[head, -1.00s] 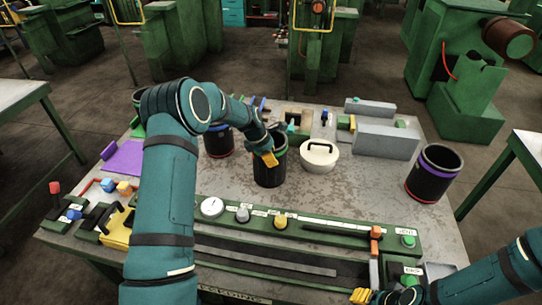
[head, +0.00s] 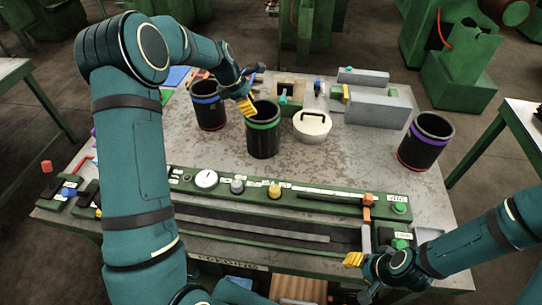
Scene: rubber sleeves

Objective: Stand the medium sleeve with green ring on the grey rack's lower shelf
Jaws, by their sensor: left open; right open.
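The black sleeve with the green ring (head: 263,137) stands upright on the workbench, left of the white lidded pot. My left gripper (head: 247,106) has yellow fingertips and is open at the sleeve's upper left rim; I cannot tell whether it touches. My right gripper (head: 354,259) is open and empty near the bench's front edge, far from the sleeve. A stepped grey piece (head: 378,108) lies at the back right of the bench; I cannot tell whether it is the grey rack.
A blue-ringed sleeve (head: 208,108) stands left of the green-ringed one, and a purple-ringed sleeve (head: 424,143) stands at the right. The white pot (head: 312,127) is close by. A green control strip (head: 290,192) runs along the front. Bare bench (head: 350,160) lies between pot and purple-ringed sleeve.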

